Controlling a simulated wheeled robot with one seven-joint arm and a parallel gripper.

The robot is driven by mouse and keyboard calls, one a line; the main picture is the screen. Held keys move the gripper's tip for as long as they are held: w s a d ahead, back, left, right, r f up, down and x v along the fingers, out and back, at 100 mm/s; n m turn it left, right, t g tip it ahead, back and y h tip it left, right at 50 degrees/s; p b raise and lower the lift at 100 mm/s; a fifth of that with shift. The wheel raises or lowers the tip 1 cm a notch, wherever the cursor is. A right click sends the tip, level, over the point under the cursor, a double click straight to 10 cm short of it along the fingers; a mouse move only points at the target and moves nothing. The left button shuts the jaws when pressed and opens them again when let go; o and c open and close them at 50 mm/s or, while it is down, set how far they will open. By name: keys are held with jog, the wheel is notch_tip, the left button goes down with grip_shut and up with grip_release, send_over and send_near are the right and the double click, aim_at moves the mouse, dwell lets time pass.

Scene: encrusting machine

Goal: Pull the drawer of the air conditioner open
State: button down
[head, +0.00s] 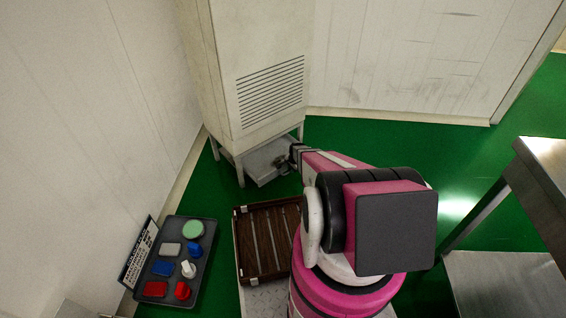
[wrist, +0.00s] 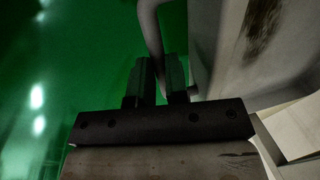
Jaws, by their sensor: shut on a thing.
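The air conditioner (head: 235,45) is a tall off-white cabinet with a slatted vent, standing on legs at the back. Its grey metal drawer (head: 262,163) shows low between the legs; I cannot tell how far out it is. In the wrist view the pale drawer wall (wrist: 208,35) is at the right, with its curved handle (wrist: 152,32) beside it. My gripper (head: 284,162) is at the drawer's right side. In the wrist view its dark fingers (wrist: 160,78) are shut on the handle, hiding part of it.
A brown slatted crate (head: 251,277) stands in front of the drawer. A steel table (head: 545,155) is at the right. Green floor (head: 380,135) is clear behind my arm.

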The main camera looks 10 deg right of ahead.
jog(key=s+d, duration=0.5)
jog(key=s, duration=0.5)
jog(key=shift+d, duration=0.15)
jog(key=c, duration=1.1)
grip_release()
jog(key=shift+r, duration=0.1)
jog(key=r, duration=0.3)
jog(key=s+r, duration=0.1)
jog(key=r, duration=0.3)
jog(key=d+r, duration=0.1)
jog(key=r, duration=0.2)
jog(key=shift+s+r, duration=0.2)
jog(key=shift+s, duration=0.2)
jog(key=s+a+r+n, duration=0.4)
jog(key=a+r, duration=0.1)
jog(key=r, duration=0.5)
jog(key=s+a+r+n+g, duration=0.1)
jog(key=s+a+r+n, duration=0.3)
jog(key=r, duration=0.7)
jog(key=s+a+r+n+g+h, duration=0.1)
jog(key=s+a+r+n, duration=0.3)
jog(key=r, duration=0.6)
jog(key=shift+s+a+r, duration=0.1)
jog(key=shift+s+a, duration=0.25)
jog(key=shift+a, duration=0.25)
jog(key=shift+s+a+r, duration=0.1)
jog(key=shift+s+a, duration=0.25)
jog(key=shift+a, duration=0.2)
